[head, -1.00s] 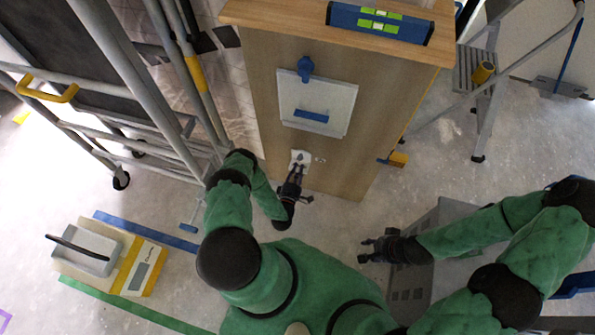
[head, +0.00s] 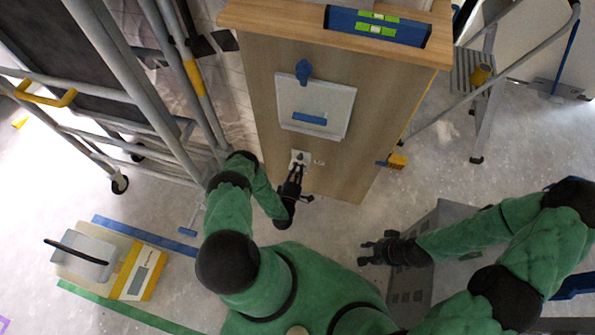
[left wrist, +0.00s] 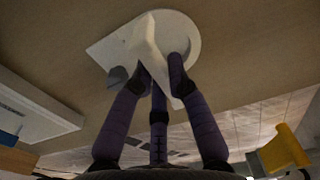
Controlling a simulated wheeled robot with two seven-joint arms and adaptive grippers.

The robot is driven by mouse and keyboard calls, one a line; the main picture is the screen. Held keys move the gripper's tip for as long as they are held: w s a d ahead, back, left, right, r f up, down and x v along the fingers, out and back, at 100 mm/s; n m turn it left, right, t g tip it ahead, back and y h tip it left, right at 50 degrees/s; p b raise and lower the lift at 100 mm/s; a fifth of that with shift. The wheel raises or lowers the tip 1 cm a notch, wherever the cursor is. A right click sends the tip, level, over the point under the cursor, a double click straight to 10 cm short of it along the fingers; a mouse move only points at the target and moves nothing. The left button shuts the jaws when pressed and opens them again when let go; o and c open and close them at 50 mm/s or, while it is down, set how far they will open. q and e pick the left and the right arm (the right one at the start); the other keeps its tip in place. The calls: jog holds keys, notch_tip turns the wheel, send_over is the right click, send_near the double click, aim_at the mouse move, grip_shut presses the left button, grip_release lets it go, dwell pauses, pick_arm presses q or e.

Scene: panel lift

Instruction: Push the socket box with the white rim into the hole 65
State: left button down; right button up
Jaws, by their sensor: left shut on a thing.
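The socket box with the white rim (head: 306,155) is at the lower part of the wooden panel (head: 262,130). In the left wrist view its white rim (left wrist: 108,48) lies at the panel face, with a pale block standing out from it between my fingers. My left gripper (head: 298,168) is shut on the socket box; its dark fingers also show in the left wrist view (left wrist: 160,80). The hole is hidden behind the rim, and I cannot tell how deep the box sits. My right gripper (head: 366,252) is open and empty, to the right and away from the panel.
A white plate with blue parts (head: 338,112) is on the panel above the socket box. A blue spirit level (head: 345,22) lies on top. Scaffolding (head: 130,140) stands left, a stepladder (head: 488,100) right. A grey cabinet (head: 440,220) is below my right arm.

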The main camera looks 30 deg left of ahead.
pick_arm(q)
jog(key=shift+w+a, duration=0.1)
jog(key=shift+w, duration=0.45)
dwell(0.4)
dwell(0.7)
jog(key=c, duration=1.1)
grip_release()
jog(key=shift+c, duration=0.2)
jog(key=shift+s, duration=0.1)
jog(key=v, duration=1.1)
jog(key=shift+s, duration=0.4)
